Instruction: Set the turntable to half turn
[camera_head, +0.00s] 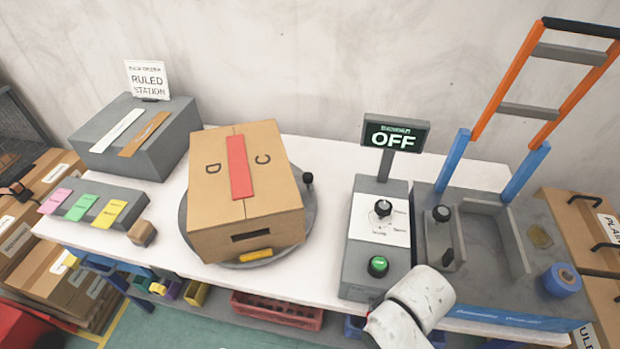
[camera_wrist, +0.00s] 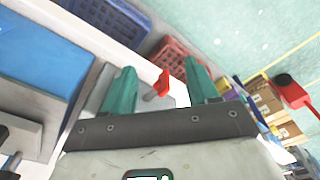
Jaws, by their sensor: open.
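The turntable (camera_head: 310,203) is a grey disc on the white bench, mostly hidden under a cardboard box (camera_head: 208,205). The box carries a red strip and the letters D and C on its top. A black knob (camera_head: 308,178) on a short post stands at the disc's right rim. A yellow marker (camera_head: 255,255) is at its front edge. My gripper (camera_wrist: 160,72) has two teal fingers, spread apart with nothing held. A small red piece (camera_wrist: 163,82) shows beyond and between them. The gripper is not visible in the head view, and the turntable is not recognisable in the wrist view.
A control box (camera_head: 375,265) with a dial, a green button and an OFF sign (camera_head: 393,137) stands right of the turntable. A grey fixture (camera_head: 500,240) with an orange-blue frame is farther right. Coloured cards (camera_head: 82,207) and a small wooden block (camera_head: 142,233) are left.

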